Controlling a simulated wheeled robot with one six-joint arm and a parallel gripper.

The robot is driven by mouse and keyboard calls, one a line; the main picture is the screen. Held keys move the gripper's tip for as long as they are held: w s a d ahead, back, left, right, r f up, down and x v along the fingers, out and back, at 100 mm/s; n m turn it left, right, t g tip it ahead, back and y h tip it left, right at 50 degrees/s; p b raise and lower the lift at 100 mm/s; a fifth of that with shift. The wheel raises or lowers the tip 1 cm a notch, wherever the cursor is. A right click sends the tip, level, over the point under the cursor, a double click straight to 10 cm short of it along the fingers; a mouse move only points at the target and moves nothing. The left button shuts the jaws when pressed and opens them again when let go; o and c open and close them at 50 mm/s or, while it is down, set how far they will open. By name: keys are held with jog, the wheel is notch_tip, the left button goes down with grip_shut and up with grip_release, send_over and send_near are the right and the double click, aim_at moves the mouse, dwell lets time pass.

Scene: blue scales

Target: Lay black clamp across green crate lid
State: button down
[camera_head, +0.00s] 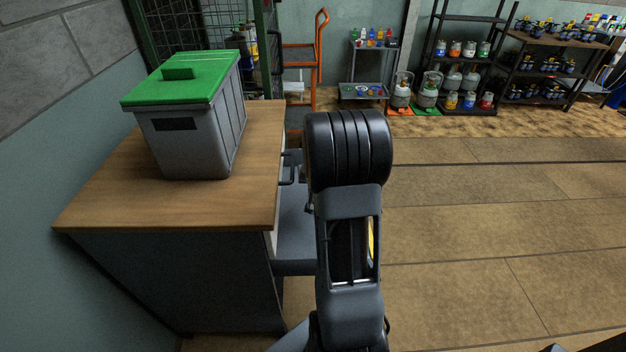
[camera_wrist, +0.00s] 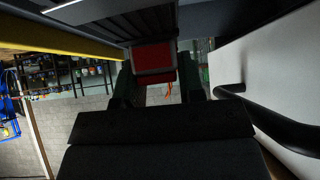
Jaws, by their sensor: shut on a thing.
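The green crate lid (camera_head: 186,78) lies flat on a grey crate (camera_head: 190,135), with a small green raised handle on top. The lid's top holds nothing else. My gripper (camera_wrist: 158,90) shows in the wrist view as two dark fingers, shut on a dark piece with a red face, which I take as the black clamp (camera_wrist: 152,58). The clamp's full shape is cut off and in shadow. In the head view my arm hides the gripper and clamp. They are low, in front of the cabinet, to the right of the crate and apart from the lid.
The crate stands on a wooden worktop (camera_head: 110,195) against the left wall. A dark handle (camera_wrist: 280,120) on a pale cabinet front is close at the right of the wrist view. Shelves and an orange trolley (camera_head: 318,55) stand at the back. Floor at right is clear.

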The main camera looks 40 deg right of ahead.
jog(key=shift+r+p, duration=1.65)
jog(key=shift+r, duration=0.8)
